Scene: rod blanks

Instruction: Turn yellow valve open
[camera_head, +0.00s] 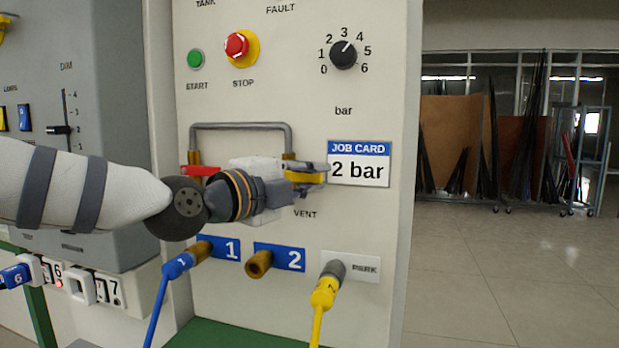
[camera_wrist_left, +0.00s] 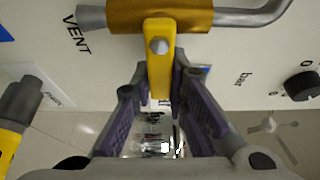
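The yellow valve handle (camera_wrist_left: 160,65) is a flat lever on a brass body (camera_wrist_left: 175,15) in the left wrist view. It lies across the grey pipe there. In the head view a little of the yellow handle (camera_head: 303,178) shows, mostly covered by my fingers. In the head view the left gripper (camera_head: 306,176) reaches in from the left, just above the VENT label. My right gripper is not in view.
A red handle (camera_head: 201,170) sits left on the pipe loop (camera_head: 240,125). The job card (camera_head: 359,164) reads 2 bar, right of my gripper. Below are a blue hose plug (camera_head: 183,262), a brass port (camera_head: 259,264) and a yellow hose plug (camera_head: 327,288). The stop button (camera_head: 237,45) is above.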

